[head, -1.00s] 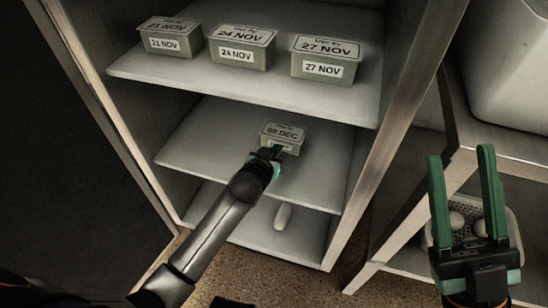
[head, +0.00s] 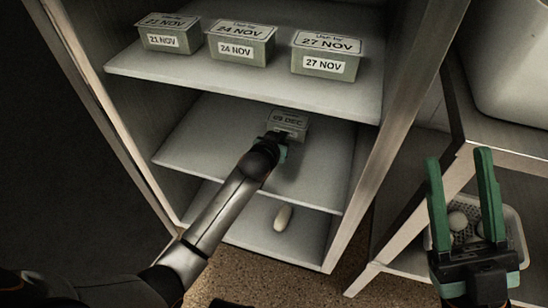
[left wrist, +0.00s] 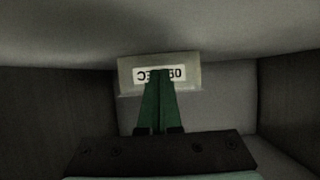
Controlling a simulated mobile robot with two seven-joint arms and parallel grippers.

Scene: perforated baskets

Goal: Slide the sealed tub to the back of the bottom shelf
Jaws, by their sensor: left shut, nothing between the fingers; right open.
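The sealed tub (head: 289,118), a small grey box labelled 09 DEC, stands upright toward the back of the shelf (head: 195,150) below the dated tubs. My left gripper (head: 272,139) is shut with nothing in it, at the tub's front face. In the left wrist view, its green fingertips (left wrist: 158,76) overlap the middle of the tub's label (left wrist: 175,73) and appear to touch it; the tub (left wrist: 128,80) looks upside down there. My right gripper (head: 458,158) is open and empty, outside the cabinet at the right.
Several dated tubs stand on the shelf above, including 21 NOV (head: 165,37), 24 NOV (head: 240,46) and 27 NOV (head: 326,55). A lower surface (head: 310,240) holds a white elongated object (head: 283,217). A perforated basket (head: 515,230) with white round items sits behind my right gripper.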

